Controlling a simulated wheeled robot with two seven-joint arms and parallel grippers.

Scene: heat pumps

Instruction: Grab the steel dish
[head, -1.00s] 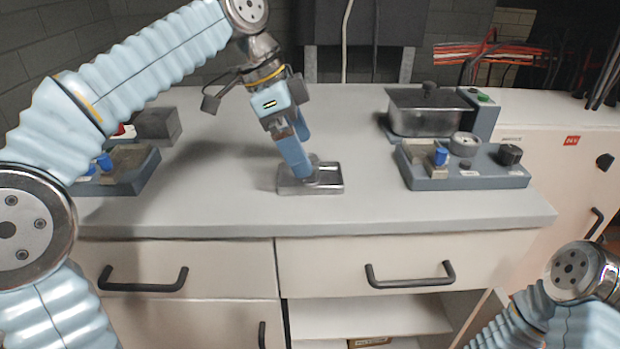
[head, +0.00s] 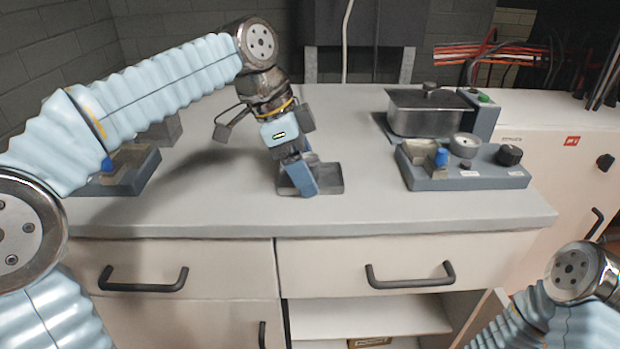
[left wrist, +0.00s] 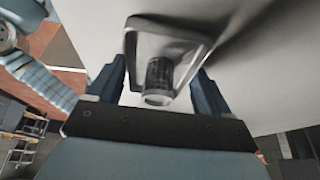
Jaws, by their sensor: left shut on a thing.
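The small steel dish (head: 332,178) is on the grey worktop near its front middle. It also shows in the left wrist view (left wrist: 190,28), with a dark cylindrical piece (left wrist: 158,82) at it between my fingers. My left gripper (head: 302,184) reaches down over the dish from above and is shut on it, with a blue finger on either side of it in the left wrist view. The gripper hides the left part of the dish in the head view. Of my right arm only a part shows at the lower right; its gripper is out of view.
A steel lidded bath (head: 425,118) stands at the back right, behind a grey-blue unit with knobs (head: 465,180). A similar unit (head: 122,178) is at the left, partly behind my arm. The worktop around the dish is clear. Drawers with black handles (head: 410,275) are below.

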